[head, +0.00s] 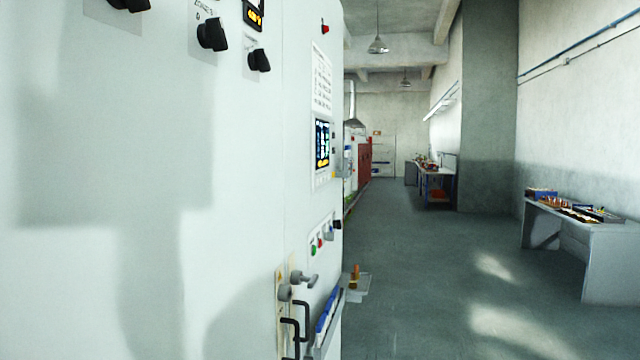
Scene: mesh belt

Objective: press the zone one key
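A tall white cabinet (150,180) fills the left of the head view, its face seen at a steep slant. A small control panel with a lit dark screen (322,144) sits on its far part. A small strip under that screen (324,178) is too small to read, and I cannot tell which key is zone one. Black rotary knobs (212,34) and a small display with orange digits (254,14) sit at the top, cut by the frame edge. Green, red and black buttons (319,242) sit lower down. My gripper is not in view.
Black door handles (291,330) and a grey latch (304,280) stick out low on the cabinet. A small grey ledge with an orange item (355,284) juts beyond. Open floor (440,270) lies right, with a workbench (590,235) by the wall.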

